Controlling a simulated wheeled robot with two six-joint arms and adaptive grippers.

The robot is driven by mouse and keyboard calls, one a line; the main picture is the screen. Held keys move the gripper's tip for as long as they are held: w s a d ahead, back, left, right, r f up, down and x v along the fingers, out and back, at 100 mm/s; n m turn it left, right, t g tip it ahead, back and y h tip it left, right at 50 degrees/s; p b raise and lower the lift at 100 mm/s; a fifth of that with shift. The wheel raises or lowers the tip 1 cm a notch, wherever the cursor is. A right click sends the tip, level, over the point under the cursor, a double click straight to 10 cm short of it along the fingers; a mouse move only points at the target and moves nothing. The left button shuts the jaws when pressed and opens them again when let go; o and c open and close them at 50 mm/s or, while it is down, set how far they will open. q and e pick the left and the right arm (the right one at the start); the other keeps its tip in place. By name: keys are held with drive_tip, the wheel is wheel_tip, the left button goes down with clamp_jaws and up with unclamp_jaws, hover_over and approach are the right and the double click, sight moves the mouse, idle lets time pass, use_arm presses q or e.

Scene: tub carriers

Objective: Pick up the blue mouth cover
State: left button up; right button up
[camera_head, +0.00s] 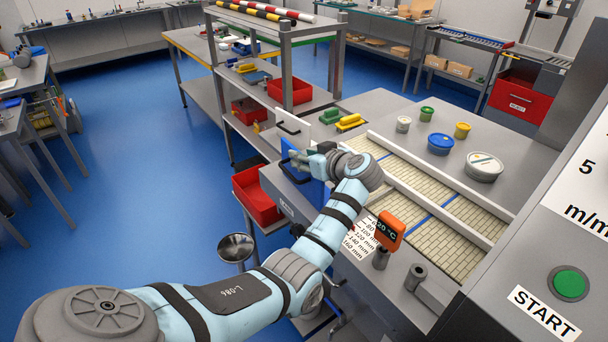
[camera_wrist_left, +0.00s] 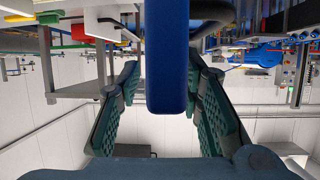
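The blue mouth cover (camera_head: 316,191) is a flat blue panel standing upright at the left end of the tiled machine bed. My left gripper (camera_head: 318,158) is at its upper part and hides some of it in the head view. In the left wrist view the cover shows as a thick blue bar (camera_wrist_left: 167,60) between the two green-padded fingers of my left gripper (camera_wrist_left: 165,80). The fingers are apart, with narrow gaps beside the bar, so the gripper looks open around it. My right gripper is in neither view.
A white panel with a dark handle (camera_head: 296,127) stands just behind the cover. Red bins (camera_head: 256,196) sit on the shelf to the left. An orange temperature display (camera_head: 390,230) stands in front of the tiled bed (camera_head: 450,205). Several tubs, one a blue tub (camera_head: 440,143), stand behind the bed.

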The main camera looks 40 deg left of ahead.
use_arm(q)
drive_tip(key=shift+x, duration=1)
drive_tip(key=shift+r, duration=0.1)
clamp_jaws()
